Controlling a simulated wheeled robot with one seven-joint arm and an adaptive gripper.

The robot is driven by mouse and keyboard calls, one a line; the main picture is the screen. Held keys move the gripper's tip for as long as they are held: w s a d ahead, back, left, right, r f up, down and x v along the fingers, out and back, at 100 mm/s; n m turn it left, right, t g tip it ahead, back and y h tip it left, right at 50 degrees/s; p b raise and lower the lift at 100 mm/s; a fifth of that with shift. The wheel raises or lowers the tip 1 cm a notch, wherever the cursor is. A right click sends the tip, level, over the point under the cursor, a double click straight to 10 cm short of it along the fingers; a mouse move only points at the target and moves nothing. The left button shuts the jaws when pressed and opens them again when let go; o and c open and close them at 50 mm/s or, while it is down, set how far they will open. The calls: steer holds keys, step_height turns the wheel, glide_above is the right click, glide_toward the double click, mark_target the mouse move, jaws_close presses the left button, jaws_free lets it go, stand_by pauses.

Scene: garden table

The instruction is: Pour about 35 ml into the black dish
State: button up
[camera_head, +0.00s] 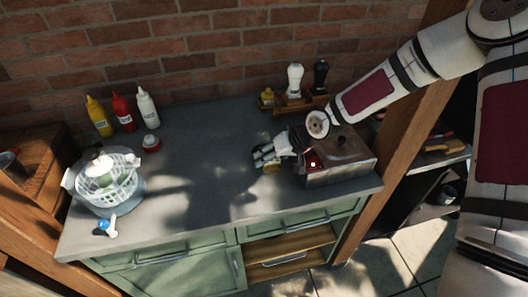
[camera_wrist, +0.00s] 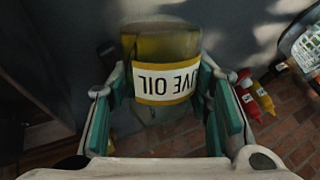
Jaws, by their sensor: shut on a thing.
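My gripper (camera_head: 262,158) is low over the right part of the grey worktop, just left of a metal box. In the wrist view my gripper (camera_wrist: 163,92) is shut on an olive oil bottle (camera_wrist: 165,88), with a finger on each side of its white label. The bottle holds yellowish oil, and its label reads upside down in this view. In the head view the gripper mostly hides the bottle (camera_head: 272,168); only a little yellow shows. I cannot tell whether it touches the worktop. I cannot make out the black dish in either view.
The metal box (camera_head: 340,165) stands close to the right of my gripper. Behind are a wooden rack (camera_head: 292,101) with shakers and the brick wall. The worktop's middle (camera_head: 195,160) is clear.

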steer(key=shift+w+r+t+y+p, duration=0.1)
steer(key=shift+r+t+y+p, duration=0.3)
steer(key=shift+t, duration=0.3)
steer(key=shift+f, duration=0.2)
steer(key=shift+a+p, duration=0.1)
steer(key=shift+p, duration=0.25)
steer(key=shift+w+f+n+t+p, duration=0.2)
steer(key=shift+f+n+t+p, duration=0.25)
steer(key=shift+t, duration=0.35)
steer(key=shift+r+t+y+p, duration=0.5)
steer(key=shift+r+t+p, duration=0.3)
steer(key=shift+r+p, duration=0.2)
steer(key=t+p, duration=0.1)
steer(key=s+n+t+y+p, duration=0.1)
steer(key=shift+f+t, duration=0.2)
steer(key=shift+t, duration=0.2)
steer(key=shift+s+d+r+n+t+y, duration=0.1)
steer(key=shift+r+n+t+y, duration=0.4)
steer(key=shift+r+t+y, duration=0.25)
steer(key=shift+s+d+r+n+t+y, duration=0.1)
steer(key=shift+r+n+t+y, duration=0.4)
steer(key=shift+t, duration=0.35)
